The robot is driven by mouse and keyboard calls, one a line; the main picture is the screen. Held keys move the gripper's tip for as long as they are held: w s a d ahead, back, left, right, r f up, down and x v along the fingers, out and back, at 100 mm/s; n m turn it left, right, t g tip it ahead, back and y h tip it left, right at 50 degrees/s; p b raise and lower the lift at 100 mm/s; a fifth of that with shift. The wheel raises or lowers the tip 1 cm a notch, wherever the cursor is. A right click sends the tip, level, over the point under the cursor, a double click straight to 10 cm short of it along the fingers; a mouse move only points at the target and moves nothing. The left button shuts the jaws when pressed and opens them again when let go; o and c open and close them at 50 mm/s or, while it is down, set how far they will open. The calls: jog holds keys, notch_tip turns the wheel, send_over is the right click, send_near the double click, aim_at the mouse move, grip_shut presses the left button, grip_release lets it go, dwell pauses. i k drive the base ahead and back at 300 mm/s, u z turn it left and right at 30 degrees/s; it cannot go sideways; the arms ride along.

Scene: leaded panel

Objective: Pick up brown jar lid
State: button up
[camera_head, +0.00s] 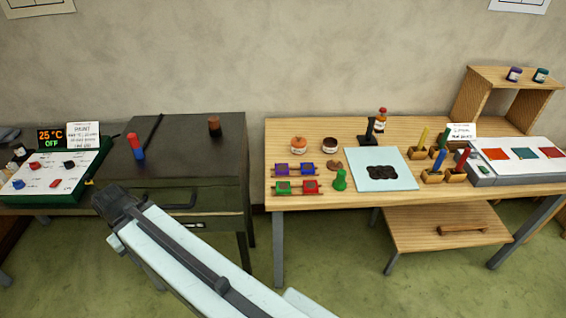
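A small flat brown round piece, which looks like the brown jar lid (335,166), lies on the wooden table (410,133). It is just in front of a jar with a dark brown top (330,144) and to the left of a pale blue square panel (402,178). My gripper (110,198) is at the left, in front of the dark cabinet, far from the lid and well apart from it. Its fingers are dark and too small to show whether they are open or shut.
A jar with an orange top (299,145) stands left of the brown-topped jar. A dark cabinet (190,160) with a brown cylinder (214,126) stands left of the table, across a gap.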

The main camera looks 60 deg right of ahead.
aim_at(334, 164)
jog(key=u, duration=0.2)
jog(key=k, duration=1.45)
jog(key=z, duration=0.75)
jog(key=i, duration=2)
jog(key=u, duration=0.05)
